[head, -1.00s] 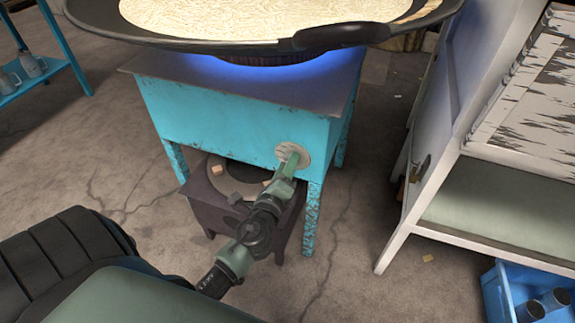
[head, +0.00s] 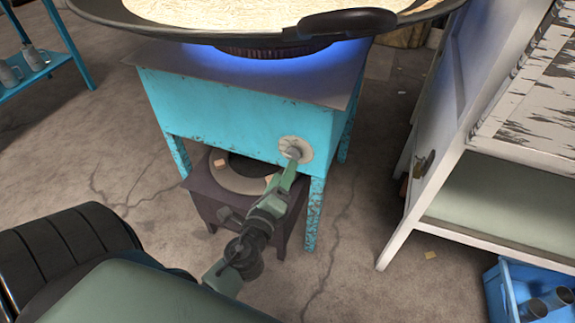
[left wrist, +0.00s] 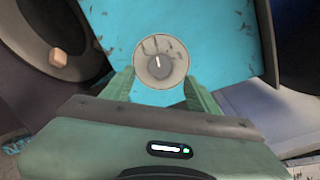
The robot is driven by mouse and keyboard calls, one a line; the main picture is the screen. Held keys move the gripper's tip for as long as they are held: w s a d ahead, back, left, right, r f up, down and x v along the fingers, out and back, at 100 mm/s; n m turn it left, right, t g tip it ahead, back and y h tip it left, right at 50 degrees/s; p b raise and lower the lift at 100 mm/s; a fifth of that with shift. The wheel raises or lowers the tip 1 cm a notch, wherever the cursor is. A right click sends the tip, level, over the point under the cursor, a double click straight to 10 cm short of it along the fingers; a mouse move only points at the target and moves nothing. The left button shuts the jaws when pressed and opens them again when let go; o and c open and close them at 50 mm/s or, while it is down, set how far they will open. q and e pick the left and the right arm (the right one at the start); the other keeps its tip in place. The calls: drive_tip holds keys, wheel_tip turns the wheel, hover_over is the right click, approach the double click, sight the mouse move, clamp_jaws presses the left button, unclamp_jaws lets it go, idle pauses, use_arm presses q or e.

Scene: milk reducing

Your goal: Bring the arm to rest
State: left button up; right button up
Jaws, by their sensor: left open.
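My left gripper (head: 288,176) is in front of the blue stove (head: 215,112), just below and in front of its round knob (head: 295,149). In the left wrist view the gripper (left wrist: 160,92) has its two green fingers spread apart. The knob (left wrist: 160,66) shows beyond and between the fingertips, with nothing held; its white mark points nearly up. A wide pan (head: 270,36) of pale milk (head: 250,12) sits on the stove above a glowing blue flame (head: 270,62). My right gripper is not in view.
A dark low burner stand (head: 235,195) is under the stove, close to my left arm. A white cabinet (head: 395,225) stands at right, with a blue crate (head: 500,290) of dark cups near it. A blue shelf (head: 35,72) is at far left. Concrete floor is open between stove and cabinet.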

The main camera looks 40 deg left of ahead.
use_arm(q)
drive_tip(key=shift+v, duration=0.85)
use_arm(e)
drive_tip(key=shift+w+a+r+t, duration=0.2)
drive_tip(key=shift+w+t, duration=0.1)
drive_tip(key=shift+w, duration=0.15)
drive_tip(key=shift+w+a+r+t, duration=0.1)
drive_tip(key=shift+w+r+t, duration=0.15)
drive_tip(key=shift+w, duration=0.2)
